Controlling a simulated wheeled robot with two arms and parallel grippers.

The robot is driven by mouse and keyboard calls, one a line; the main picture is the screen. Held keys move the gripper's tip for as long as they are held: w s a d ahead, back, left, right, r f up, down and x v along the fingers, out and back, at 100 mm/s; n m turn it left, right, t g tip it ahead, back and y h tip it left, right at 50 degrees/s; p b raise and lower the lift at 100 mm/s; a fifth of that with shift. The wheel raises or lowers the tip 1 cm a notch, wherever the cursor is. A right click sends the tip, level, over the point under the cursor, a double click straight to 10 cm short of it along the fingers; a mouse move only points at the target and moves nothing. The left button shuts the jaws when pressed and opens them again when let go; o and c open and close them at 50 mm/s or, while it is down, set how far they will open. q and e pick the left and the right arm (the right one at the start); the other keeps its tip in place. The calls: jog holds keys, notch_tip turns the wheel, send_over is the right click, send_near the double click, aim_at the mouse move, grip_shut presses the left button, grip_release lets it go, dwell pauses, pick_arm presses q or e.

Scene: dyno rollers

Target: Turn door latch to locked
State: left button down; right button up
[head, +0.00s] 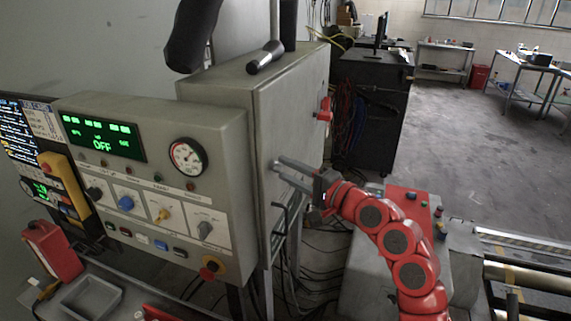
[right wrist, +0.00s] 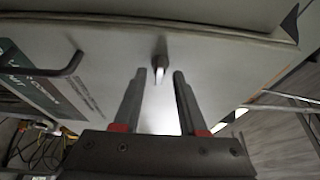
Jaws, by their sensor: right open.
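The door latch (right wrist: 160,60) is a small dark tab on the pale grey cabinet door (right wrist: 110,50), just ahead of my fingertips in the right wrist view. It stands roughly in line with the gap between them. My right gripper (right wrist: 158,78) is open, with its two fingers parallel and apart and nothing seen between them. In the head view the right gripper (head: 277,168) reaches in from the right to the grey cabinet (head: 290,100). The fingertips are close to the cabinet surface; contact cannot be told. The latch is hard to make out there. My left gripper is not in view.
A control panel (head: 160,120) with a green display, gauge and knobs stands left of the cabinet. A red rotary switch (head: 324,110) sticks out from the cabinet. A dark handle (right wrist: 40,68) is left of the fingers. A black tool cart (head: 375,90) stands behind.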

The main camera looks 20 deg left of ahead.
jog(key=shift+w+a+f, duration=0.1)
jog(key=shift+w+a, duration=0.1)
jog(key=shift+a, duration=0.35)
grip_shut()
